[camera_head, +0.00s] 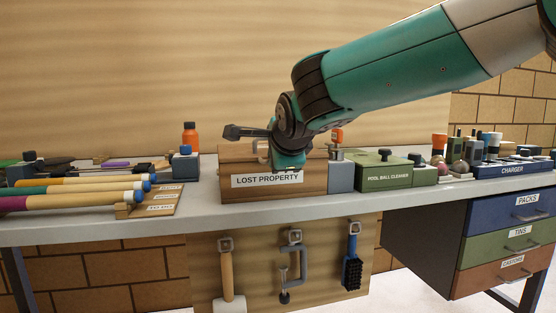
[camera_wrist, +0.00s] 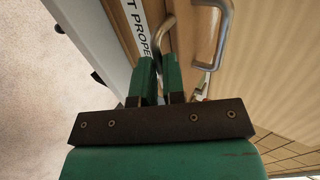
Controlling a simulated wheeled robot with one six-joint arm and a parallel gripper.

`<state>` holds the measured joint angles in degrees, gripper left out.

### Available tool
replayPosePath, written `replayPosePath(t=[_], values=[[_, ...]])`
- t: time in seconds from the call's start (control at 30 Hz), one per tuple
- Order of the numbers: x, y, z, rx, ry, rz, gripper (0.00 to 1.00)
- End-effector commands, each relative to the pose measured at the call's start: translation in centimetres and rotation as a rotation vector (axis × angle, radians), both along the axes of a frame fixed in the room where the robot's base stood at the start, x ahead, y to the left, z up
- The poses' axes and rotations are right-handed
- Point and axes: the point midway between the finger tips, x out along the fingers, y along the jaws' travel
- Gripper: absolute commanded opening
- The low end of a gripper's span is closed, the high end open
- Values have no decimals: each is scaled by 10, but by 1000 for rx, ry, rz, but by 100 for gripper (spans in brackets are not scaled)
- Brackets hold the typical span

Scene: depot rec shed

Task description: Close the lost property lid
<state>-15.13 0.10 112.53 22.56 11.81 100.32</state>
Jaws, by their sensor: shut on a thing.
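The lost property box (camera_head: 240,191) is a wooden box on the grey bench, with a white "LOST PROPERTY" label on its front. My gripper (camera_head: 287,160) is at the top of the box and hides part of it, so I cannot tell how far the lid stands open. In the wrist view my gripper's two green fingers (camera_wrist: 160,62) are shut on a curved metal handle (camera_wrist: 165,32) beside the label. A second metal handle (camera_wrist: 226,30) shows to the right, apart from the fingers.
A grey block and a green pool ball cleaner (camera_head: 385,174) stand close right of the box. Tools hang below the bench front (camera_head: 400,192). A charger (camera_head: 512,169) is at far right.

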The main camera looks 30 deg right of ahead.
Motion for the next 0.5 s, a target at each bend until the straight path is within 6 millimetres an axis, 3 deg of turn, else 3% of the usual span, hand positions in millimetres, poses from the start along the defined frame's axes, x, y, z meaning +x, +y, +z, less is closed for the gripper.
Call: replayPosePath(t=[0.03,0.2,0.23,0.33,0.5], values=[[-3,2,-16,0,42,2,0],[-3,2,-17,1,43,3,0],[-3,2,-17,1,43,3,13],[-3,2,-17,0,42,3,36],[-3,2,-15,-2,38,2,36]])
